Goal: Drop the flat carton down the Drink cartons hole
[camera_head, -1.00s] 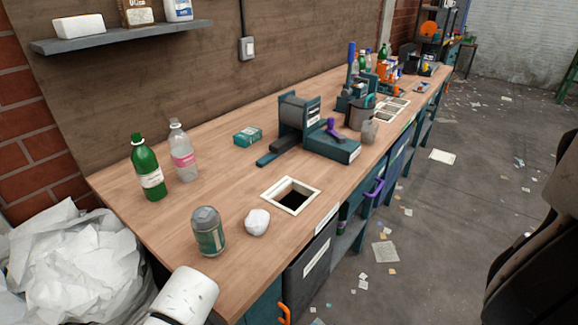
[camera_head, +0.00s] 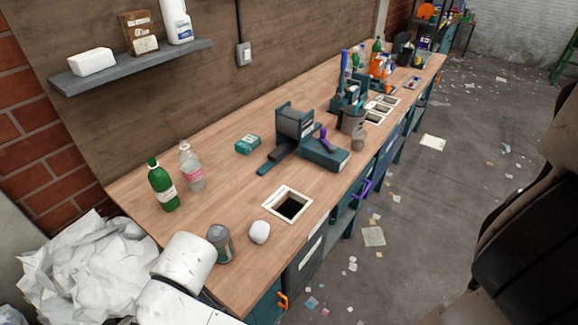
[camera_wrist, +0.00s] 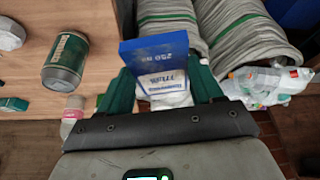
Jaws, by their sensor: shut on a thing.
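In the wrist view my gripper (camera_wrist: 163,88) is shut on a blue and white carton (camera_wrist: 158,50), held between its green fingers. Its blue face has "250" printed on it; the lettering on the white part is too small to read surely. In the head view the gripper and carton are out of sight. A square hole with a pale frame (camera_head: 270,209) is in the near part of the bench. Further along are smaller framed holes (camera_head: 374,118). I cannot read which hole is for Drink cartons.
On the bench (camera_head: 225,180) a can (camera_head: 221,243) and a white lump (camera_head: 259,232) stand near the hole. A green bottle (camera_head: 162,187), a clear bottle (camera_head: 192,170), a teal box (camera_head: 248,144) and a press-like machine (camera_head: 300,135) stand behind. White crumpled plastic (camera_head: 85,260) lies left.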

